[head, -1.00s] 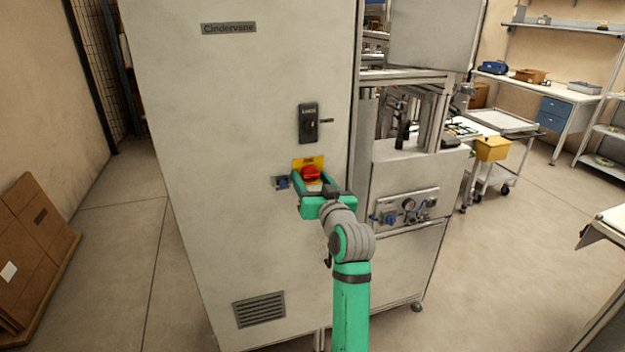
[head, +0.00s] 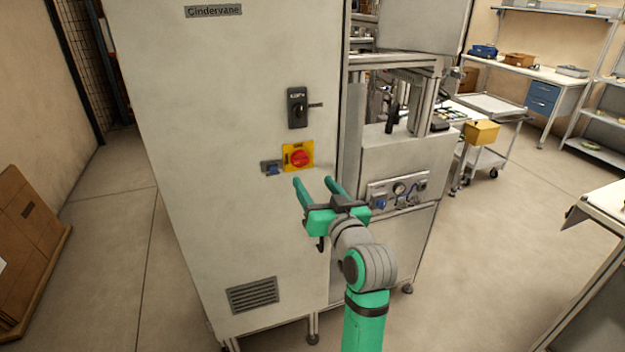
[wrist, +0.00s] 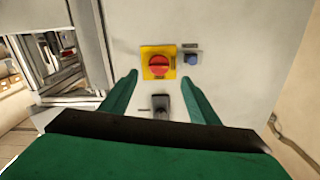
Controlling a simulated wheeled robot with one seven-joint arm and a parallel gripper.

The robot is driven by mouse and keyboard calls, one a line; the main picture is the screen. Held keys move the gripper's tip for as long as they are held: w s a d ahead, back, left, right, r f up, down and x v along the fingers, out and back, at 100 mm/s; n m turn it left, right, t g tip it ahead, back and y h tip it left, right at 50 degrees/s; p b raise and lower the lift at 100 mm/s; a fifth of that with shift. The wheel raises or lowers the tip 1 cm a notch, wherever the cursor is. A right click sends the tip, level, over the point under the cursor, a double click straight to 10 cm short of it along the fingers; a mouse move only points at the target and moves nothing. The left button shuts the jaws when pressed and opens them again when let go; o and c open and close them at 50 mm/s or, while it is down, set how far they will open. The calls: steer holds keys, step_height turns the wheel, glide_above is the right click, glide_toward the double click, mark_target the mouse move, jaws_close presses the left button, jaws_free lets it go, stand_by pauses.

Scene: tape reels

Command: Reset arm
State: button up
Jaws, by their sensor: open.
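My gripper (head: 314,186) is green, open and empty. In the head view it is in front of the grey cabinet (head: 215,120), just below a red rotary switch (head: 301,158) on a yellow plate. The fingertips are clear of the switch. In the wrist view the red switch (wrist: 159,66) shows whole beyond the gap between my fingers (wrist: 158,82). My arm reaches up from the bottom of the head view.
A blue knob (head: 272,168) is left of the switch, and a black latch handle (head: 298,107) is above it. A machine with a gauge panel (head: 398,190) stands right of the cabinet. A trolley carries a yellow bin (head: 481,132). Open floor (head: 465,240) lies at the right.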

steer(key=shift+s, duration=0.1)
steer(key=s+f+m+h, duration=0.1)
steer(key=s+f, duration=0.3)
steer(key=f, duration=0.4)
steer(key=s+a+f+m+h, duration=0.15)
steer(key=s+f, duration=0.25)
steer(key=f, duration=0.4)
steer(key=s+f+m+h, duration=0.1)
steer(key=s+f, duration=0.3)
steer(key=f, duration=0.4)
steer(key=s+f+g+h, duration=0.1)
steer(key=s+f, duration=0.4)
steer(key=s, duration=0.2)
steer(key=s+f+h, duration=0.1)
steer(key=s+f, duration=0.3)
steer(key=s, duration=0.3)
steer(key=s+a+n, duration=0.1)
steer(key=s+n, duration=0.1)
steer(key=s, duration=2.2)
steer(key=shift+s+a+r+g, duration=0.15)
steer(key=shift+s+a+g, duration=0.05)
steer(key=shift+s+g, duration=0.2)
